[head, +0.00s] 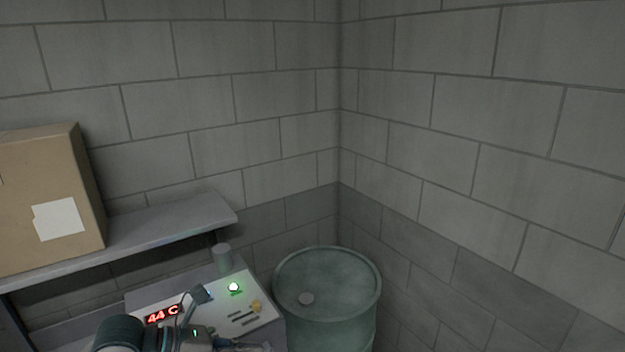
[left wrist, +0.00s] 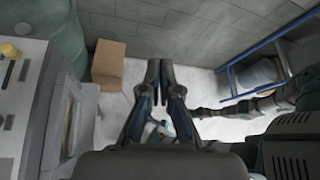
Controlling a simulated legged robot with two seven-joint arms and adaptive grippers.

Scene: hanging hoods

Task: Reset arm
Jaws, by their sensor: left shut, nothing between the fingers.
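In the head view my left arm comes in along the bottom edge, and my left gripper (head: 258,347) shows only partly there, in front of the control panel (head: 180,296). In the left wrist view my left gripper (left wrist: 157,72) has its two dark fingers together, with nothing between them. It points over the pale floor, clear of the panel at the left. At the right of that view, dark arm parts of mine reach in, with a narrow end that may be my right gripper (left wrist: 205,112); its fingers cannot be made out.
The panel has a red "44 C" display (head: 162,315), a lit green light (head: 234,287) and a yellow knob (head: 256,306). A green drum (head: 345,325) stands in the corner. A cardboard box (head: 50,180) sits on a shelf (head: 165,235). A blue frame (left wrist: 277,45) stands at the wrist view's right.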

